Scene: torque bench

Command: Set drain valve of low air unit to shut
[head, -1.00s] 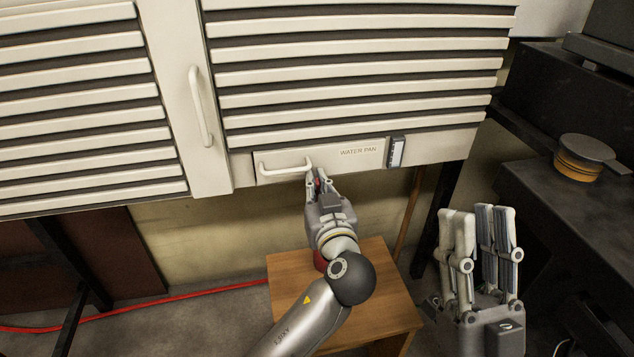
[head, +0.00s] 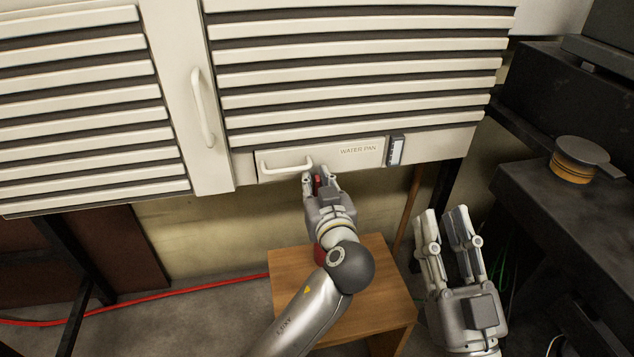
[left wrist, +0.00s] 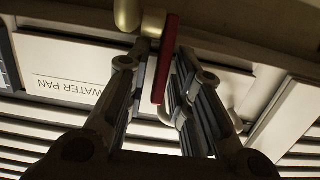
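The drain valve has a red lever (left wrist: 165,60) on a brass body (left wrist: 127,14), under the louvred air unit (head: 440,150) below its "WATER PAN" panel (head: 345,162). In the left wrist view the lever stands between the fingers of my left gripper (left wrist: 158,60), nearer the right-hand finger, with a gap to the other. Only a bit of red (head: 317,182) shows between the fingers of the left gripper (head: 320,176) in the head view. The left gripper looks open around the lever; contact cannot be told. My right gripper (head: 446,212) is open and empty, fingers up, at right.
A white handle (head: 287,165) on the panel is just above my left gripper. A wooden stool (head: 372,300) stands below my left arm. A red hose (head: 150,310) runs on the floor. A dark bench (head: 570,225) with a round tin (head: 573,160) is at the right.

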